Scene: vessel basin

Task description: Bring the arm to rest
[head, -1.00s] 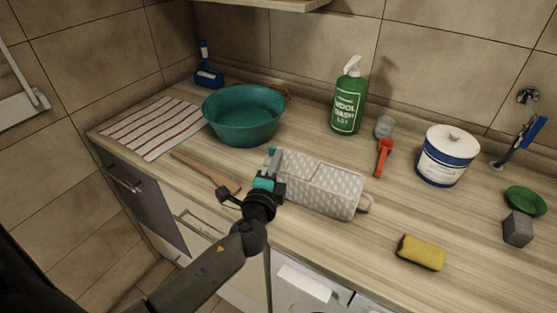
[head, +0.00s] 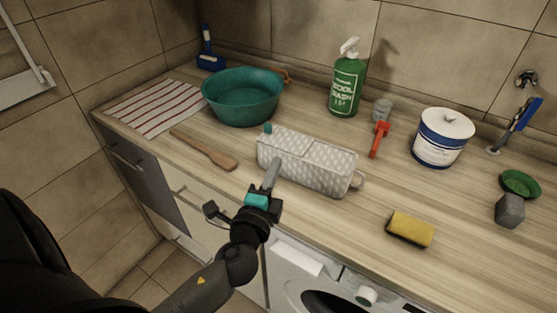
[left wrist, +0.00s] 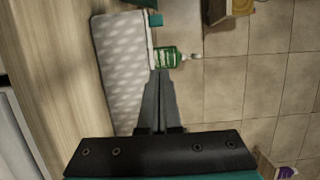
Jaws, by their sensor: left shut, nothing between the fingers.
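My left gripper (head: 272,174) is shut and empty. In the head view its fingers point at the near side of a grey and white patterned bag (head: 306,160) lying on the counter. I cannot tell whether they touch it. In the left wrist view the closed fingers (left wrist: 160,76) show beside the same bag (left wrist: 125,65), which lies to their left. My left arm reaches in from the bottom of the head view, in front of the counter's edge. My right gripper is not in view.
A washing machine (head: 297,258) stands below.

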